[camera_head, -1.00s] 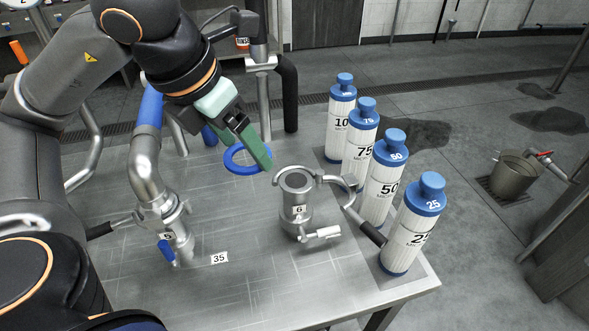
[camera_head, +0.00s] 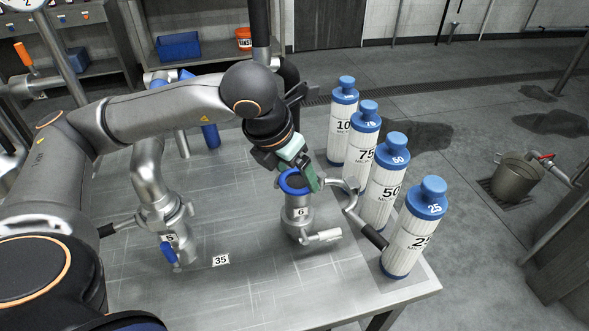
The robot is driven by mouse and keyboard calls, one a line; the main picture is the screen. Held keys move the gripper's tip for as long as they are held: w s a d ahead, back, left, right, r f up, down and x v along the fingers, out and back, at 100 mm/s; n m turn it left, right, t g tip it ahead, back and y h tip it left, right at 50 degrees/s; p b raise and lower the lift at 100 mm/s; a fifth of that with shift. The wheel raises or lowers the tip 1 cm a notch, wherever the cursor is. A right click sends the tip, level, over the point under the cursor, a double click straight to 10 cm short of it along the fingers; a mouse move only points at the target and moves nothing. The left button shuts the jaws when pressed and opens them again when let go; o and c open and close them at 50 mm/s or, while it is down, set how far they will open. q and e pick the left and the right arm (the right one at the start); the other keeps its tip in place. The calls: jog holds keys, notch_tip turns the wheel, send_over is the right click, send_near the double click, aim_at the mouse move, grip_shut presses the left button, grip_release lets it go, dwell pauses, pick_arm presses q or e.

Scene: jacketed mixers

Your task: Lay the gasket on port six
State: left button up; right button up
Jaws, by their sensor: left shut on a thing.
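The blue ring gasket (camera_head: 283,187) is in my left gripper (camera_head: 307,181), which is shut on it. The gasket is at the top of port six (camera_head: 298,219), a steel stub labelled 6 on the table. It overlaps the port's mouth in the picture and sits slightly toward its left side. I cannot tell whether it touches the rim. The gripper's green fingers hide part of the port's mouth and of its open clamp (camera_head: 347,191). My right gripper is not in view.
Several white filter cartridges with blue caps, such as the 25 one (camera_head: 414,228), stand along the table's right edge. Port five (camera_head: 172,238) with a steel elbow stands at left.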

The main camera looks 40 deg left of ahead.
pick_arm(q)
jog(key=shift+f, duration=0.15)
jog(key=o, duration=1.1)
jog(key=shift+r, duration=0.35)
jog(key=p+v, duration=0.1)
jog(key=v, duration=1)
jog(key=shift+s+r, duration=0.15)
jog(key=shift+r, duration=0.2)
